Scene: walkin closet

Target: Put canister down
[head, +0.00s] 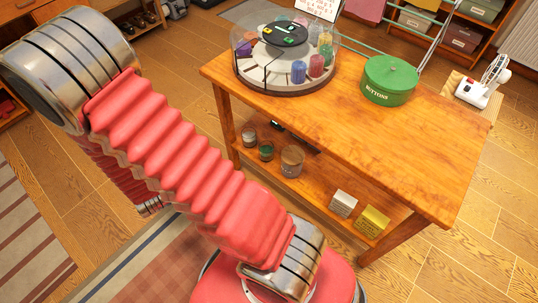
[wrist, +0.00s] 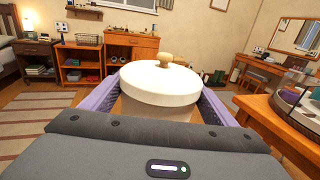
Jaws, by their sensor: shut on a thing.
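The canister (wrist: 160,84) fills the middle of the wrist view. It has a wide cream-white lid with a round wooden knob and looks upright. My gripper (wrist: 158,98) is shut on it, with one purple finger along each side. The canister's lower part is hidden behind the gripper body, so I cannot tell what is beneath it. In the head view my red arm reaches to the upper left, and neither gripper nor canister shows there.
A wooden table (head: 420,150) stands at the right in the head view.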

